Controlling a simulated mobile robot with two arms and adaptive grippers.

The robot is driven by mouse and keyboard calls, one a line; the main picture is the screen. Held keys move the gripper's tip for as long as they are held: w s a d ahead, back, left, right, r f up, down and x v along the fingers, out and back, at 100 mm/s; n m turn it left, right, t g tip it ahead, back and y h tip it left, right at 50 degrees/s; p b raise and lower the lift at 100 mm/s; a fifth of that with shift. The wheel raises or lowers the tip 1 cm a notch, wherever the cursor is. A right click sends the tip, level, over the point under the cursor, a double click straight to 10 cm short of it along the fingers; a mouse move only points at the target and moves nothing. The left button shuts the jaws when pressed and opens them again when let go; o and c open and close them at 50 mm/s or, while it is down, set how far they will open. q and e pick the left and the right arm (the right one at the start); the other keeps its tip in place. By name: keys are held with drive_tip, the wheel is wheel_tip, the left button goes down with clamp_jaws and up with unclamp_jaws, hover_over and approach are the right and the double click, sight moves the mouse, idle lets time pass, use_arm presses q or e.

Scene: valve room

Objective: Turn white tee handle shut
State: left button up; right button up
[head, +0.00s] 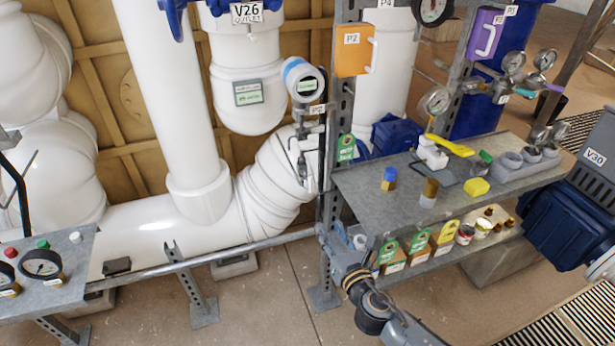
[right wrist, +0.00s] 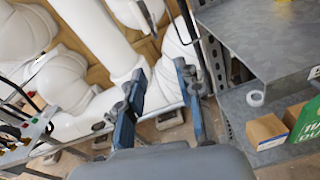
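A white tee valve (head: 432,153) stands on the upper grey metal shelf in the head view. A yellow lever handle (head: 450,145) sits on top of it and points right and slightly toward me. My right gripper (head: 333,240) is low at the shelf's left front corner, apart from the valve and partly hidden by its own arm. In the right wrist view its two blue fingers (right wrist: 158,100) are spread apart with nothing between them. The tee valve is not clearly visible in that view. My left gripper does not show.
The upper shelf (head: 365,205) also holds a blue-and-brass piece (head: 389,179), a brass-and-white fitting (head: 429,193), a yellow block (head: 476,187) and a grey holder (head: 525,165). An upright post (head: 340,110) rises at its left end. Boxes (head: 418,247) sit on the lower shelf.

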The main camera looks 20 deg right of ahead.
drive_tip(key=n+t, duration=0.1)
drive_tip(key=n, duration=0.1)
approach(311, 183)
drive_tip(key=w, duration=1)
drive_tip(key=shift+w+a+f+p, duration=0.1)
drive_tip(key=shift+w+p, duration=0.25)
drive_tip(key=shift+p, duration=0.05)
clamp_jaws()
